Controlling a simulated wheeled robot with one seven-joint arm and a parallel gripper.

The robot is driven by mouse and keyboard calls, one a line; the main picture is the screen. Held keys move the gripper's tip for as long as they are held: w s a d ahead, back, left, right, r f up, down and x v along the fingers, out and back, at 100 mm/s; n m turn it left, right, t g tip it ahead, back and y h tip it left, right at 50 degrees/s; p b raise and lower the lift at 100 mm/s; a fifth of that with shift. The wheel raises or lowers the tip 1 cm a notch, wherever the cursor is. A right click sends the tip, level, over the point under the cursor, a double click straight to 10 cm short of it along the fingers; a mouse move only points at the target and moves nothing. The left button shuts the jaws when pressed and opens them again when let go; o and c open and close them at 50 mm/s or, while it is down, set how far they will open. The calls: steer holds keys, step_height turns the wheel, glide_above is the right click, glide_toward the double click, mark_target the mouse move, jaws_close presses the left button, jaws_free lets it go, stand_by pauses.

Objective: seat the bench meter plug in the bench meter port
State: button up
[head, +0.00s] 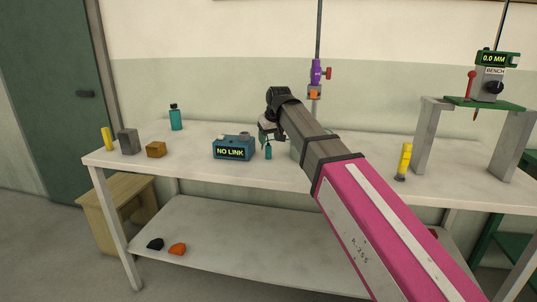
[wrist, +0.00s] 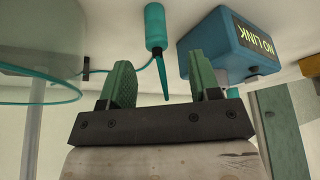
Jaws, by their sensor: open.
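The blue bench meter (head: 234,148) stands on the bench and its display reads NO LINK. It also shows at the upper right of the wrist view (wrist: 232,45). A small teal piece, which looks like the bench meter plug (head: 268,152), stands just right of the meter. In the wrist view the plug (wrist: 155,28) has a thick body and a tapered end, with a thin teal cable running left. My gripper (wrist: 165,80) is open, with the tapered end showing between its green fingers; I see no contact. My gripper (head: 266,133) is partly hidden in the head view. I cannot clearly make out the port.
A teal bottle (head: 176,118), a grey block (head: 128,142), an orange-brown block (head: 155,149) and a yellow cylinder (head: 107,139) stand at left. Another yellow piece (head: 404,161) and a gauge (head: 489,82) on a stand are at right. A post with a purple clamp (head: 317,73) rises behind.

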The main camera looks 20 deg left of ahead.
mark_target(268, 146)
steer(key=shift+x, duration=2.65)
steer(key=shift+w+d, duration=0.1)
steer(key=shift+w, duration=0.05)
steer(key=c, duration=1)
